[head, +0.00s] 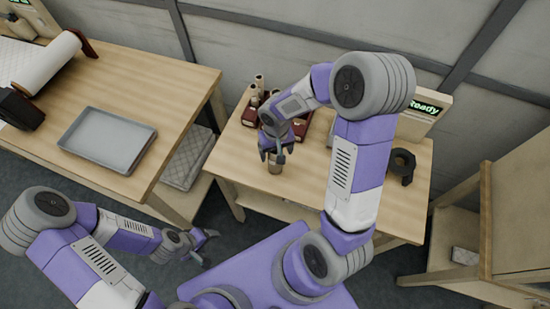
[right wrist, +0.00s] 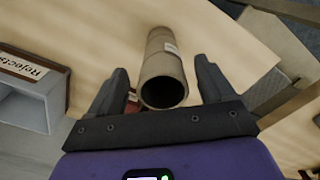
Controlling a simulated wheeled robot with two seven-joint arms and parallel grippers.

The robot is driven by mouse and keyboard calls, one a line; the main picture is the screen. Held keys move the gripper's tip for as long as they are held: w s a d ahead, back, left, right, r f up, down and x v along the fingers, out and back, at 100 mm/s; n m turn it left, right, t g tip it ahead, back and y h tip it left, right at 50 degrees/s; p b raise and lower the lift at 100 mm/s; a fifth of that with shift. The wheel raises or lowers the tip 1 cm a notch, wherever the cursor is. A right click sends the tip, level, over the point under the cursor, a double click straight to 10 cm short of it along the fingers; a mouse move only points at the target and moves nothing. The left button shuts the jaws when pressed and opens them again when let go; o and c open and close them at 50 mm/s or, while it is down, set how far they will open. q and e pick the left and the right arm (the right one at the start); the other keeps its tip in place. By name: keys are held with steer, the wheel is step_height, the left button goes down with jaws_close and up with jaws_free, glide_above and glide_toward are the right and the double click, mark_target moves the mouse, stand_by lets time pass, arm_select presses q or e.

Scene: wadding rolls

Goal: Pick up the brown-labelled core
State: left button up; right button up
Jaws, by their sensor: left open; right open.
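A brown cardboard core (right wrist: 160,62) with a pale label near its far end shows in the right wrist view, its open end facing the camera. The label's colour is hard to tell. In the head view a core (head: 275,167) stands on the right-hand table, partly hidden under my right gripper (head: 273,154). My right gripper is open, with one finger on each side of the core; whether they touch it I cannot tell. My left gripper (head: 206,247) is open and empty, low in front of the gap between the tables.
Behind my right gripper stand dark red racks (head: 252,113) with several cores. A bin labelled "Rejects" (right wrist: 22,108) is at the left in the right wrist view. A dark tape roll (head: 402,163) and a "Ready" display (head: 424,107) are to the right. A grey tray (head: 76,143) lies on the left table.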

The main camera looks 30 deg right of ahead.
step_height(320, 180, down, 4)
steer(key=shift+w+r, duration=0.15)
steer(key=shift+w+a, duration=0.1)
steer(key=c, duration=1.1)
